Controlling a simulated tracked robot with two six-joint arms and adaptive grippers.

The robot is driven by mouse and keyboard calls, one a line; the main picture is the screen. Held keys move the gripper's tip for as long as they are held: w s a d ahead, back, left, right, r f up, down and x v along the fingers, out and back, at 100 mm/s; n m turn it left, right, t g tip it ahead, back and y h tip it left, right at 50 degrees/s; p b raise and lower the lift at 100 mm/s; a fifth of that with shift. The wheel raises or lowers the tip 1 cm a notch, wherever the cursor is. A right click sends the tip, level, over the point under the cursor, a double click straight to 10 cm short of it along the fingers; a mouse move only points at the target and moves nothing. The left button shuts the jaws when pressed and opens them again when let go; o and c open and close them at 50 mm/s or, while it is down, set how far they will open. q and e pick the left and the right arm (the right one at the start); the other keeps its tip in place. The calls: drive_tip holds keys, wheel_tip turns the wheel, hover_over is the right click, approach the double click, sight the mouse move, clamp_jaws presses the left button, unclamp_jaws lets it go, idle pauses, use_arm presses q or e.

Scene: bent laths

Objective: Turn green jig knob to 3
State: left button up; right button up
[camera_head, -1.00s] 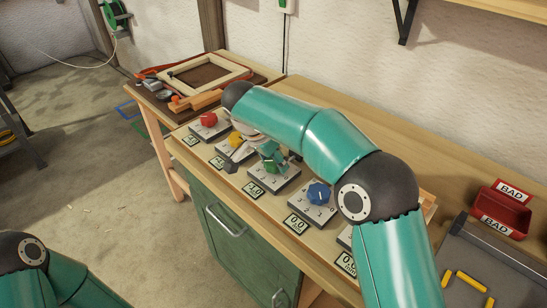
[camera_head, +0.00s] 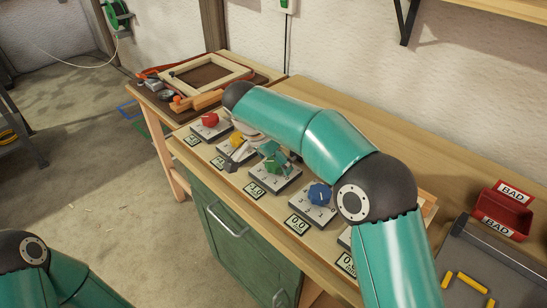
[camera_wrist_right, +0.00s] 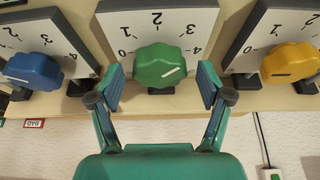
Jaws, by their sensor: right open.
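The green jig knob (camera_wrist_right: 160,66) sits on a white dial plate numbered 0 to 4, shown upside down in the right wrist view. Its white mark lies on the lower right of the knob, toward the 4 side. My right gripper (camera_wrist_right: 162,86) is open, one finger on each side of the knob, with gaps visible between pads and knob. In the head view the green knob (camera_head: 274,166) is partly covered by my right gripper (camera_head: 264,153). My left gripper is out of view; only part of that arm shows at lower left.
A blue knob (camera_wrist_right: 33,70) and a yellow knob (camera_wrist_right: 290,62) flank the green one closely. A red knob (camera_head: 210,119) is farther along the bench. A red BAD bin (camera_head: 500,212) stands at the right. A wooden frame (camera_head: 205,75) lies on the far table.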

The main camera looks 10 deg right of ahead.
drive_tip(key=v, duration=1.2)
drive_tip(key=shift+w, duration=0.1)
